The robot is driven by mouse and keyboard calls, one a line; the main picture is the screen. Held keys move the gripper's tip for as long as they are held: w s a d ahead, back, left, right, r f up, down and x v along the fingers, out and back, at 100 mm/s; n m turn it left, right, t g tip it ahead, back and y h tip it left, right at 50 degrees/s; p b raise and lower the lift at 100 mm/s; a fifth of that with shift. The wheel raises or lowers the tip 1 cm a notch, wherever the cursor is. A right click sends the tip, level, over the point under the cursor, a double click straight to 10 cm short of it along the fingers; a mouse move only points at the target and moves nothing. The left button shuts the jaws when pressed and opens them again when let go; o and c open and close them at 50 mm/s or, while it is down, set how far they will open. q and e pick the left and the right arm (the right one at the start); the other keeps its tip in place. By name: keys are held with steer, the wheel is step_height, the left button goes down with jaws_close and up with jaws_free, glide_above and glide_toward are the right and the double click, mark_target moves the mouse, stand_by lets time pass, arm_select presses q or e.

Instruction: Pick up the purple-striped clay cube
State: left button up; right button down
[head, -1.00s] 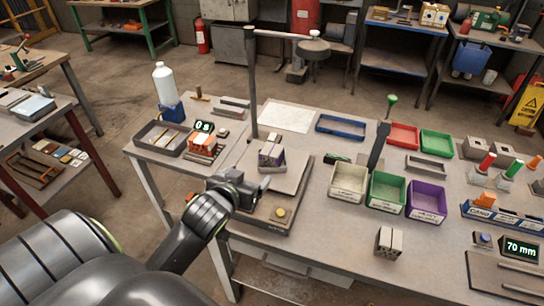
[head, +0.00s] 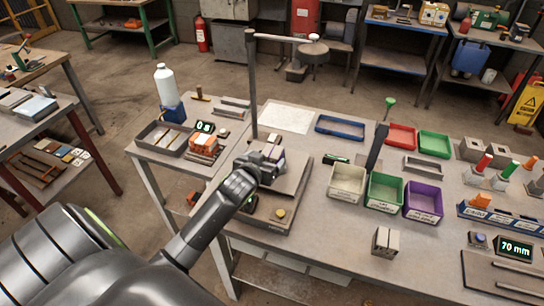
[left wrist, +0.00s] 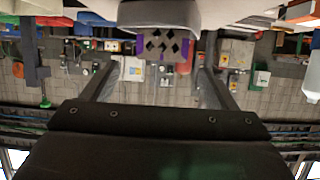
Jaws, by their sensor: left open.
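The purple-striped clay cube (left wrist: 166,46) shows in the left wrist view with dark diamond-shaped holes in its face and purple at its sides. In the head view the cube (head: 274,152) stands on the raised plate (head: 290,175) and is partly hidden by my gripper. My left gripper (head: 264,160) is open at the cube. In the left wrist view the fingers of my left gripper (left wrist: 161,72) stand apart, one on each side of the cube. I cannot tell whether they touch it. My right gripper is not in view.
Another small block (head: 385,242) stands near the bench's front edge. Cream (head: 346,196), green (head: 384,206) and purple (head: 423,216) bins stand right of the plate. A post with an arm (head: 253,85) rises behind the cube. A scale with orange bricks (head: 204,145) is at left.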

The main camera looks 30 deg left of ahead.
mark_target(270, 154)
arm_select(q)
steer(key=shift+w+a+f+p, duration=0.15)
steer(key=shift+w+p, duration=0.2)
steer(key=shift+w, duration=0.2)
steer(key=shift+p+x, duration=0.5)
steer(key=shift+x, duration=1.6)
steer(key=shift+s+f, duration=0.1)
steer(key=c, duration=1.3)
step_height(270, 154, up, 10)
steer(key=shift+f+b, duration=0.1)
steer(key=shift+b, duration=0.65)
